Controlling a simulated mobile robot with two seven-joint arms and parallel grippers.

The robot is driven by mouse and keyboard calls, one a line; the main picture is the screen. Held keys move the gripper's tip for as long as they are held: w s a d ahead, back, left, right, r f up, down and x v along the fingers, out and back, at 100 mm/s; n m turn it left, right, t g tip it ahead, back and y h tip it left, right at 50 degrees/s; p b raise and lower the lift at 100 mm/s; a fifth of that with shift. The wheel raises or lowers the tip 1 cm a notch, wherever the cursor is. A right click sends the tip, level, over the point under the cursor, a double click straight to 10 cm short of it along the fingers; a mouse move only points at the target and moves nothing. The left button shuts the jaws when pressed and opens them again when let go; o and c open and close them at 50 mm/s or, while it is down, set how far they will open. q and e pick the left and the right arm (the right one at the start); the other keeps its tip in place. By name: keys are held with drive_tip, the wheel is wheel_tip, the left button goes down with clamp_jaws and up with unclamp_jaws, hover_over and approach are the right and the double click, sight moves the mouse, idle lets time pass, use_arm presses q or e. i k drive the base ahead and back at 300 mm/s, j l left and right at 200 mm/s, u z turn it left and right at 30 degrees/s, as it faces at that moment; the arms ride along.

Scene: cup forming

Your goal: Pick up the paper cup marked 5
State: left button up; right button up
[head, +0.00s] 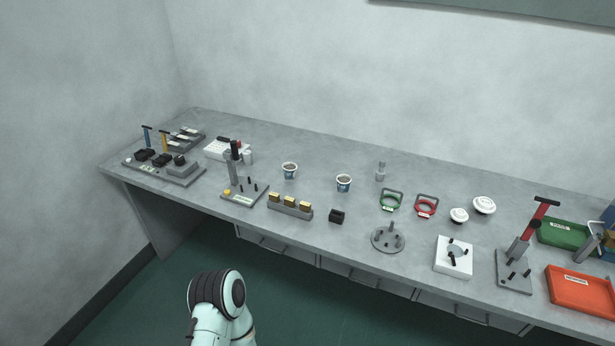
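Two small paper cups stand upright on the grey bench. One paper cup (289,170) is left of the middle, behind a block with yellow pieces. The other paper cup (344,183) stands to its right, behind a small black block. Both have white rims and dark blue printing on the side. The marks are too small to read, so I cannot tell which one is marked 5. Neither gripper shows in the view. Only a white and black part of my arm shows at the bottom left, in front of the bench.
The bench (300,145) is clear behind the cups. A grey block with yellow pieces (290,208), a black block (337,216) and a lever stand (234,170) are near the cups. Green (566,234) and orange (580,291) trays are far right.

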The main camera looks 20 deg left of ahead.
sight(290, 168)
drive_tip(key=i+j, duration=0.15)
drive_tip(key=j, duration=0.2)
drive_tip(key=i+j, duration=0.2)
drive_tip(key=j, duration=0.15)
drive_tip(key=i+j, duration=0.15)
drive_tip(key=j, duration=0.15)
drive_tip(key=i+j, duration=0.2)
drive_tip(key=j, duration=0.15)
drive_tip(key=i+j, duration=0.15)
drive_tip(key=j, duration=0.2)
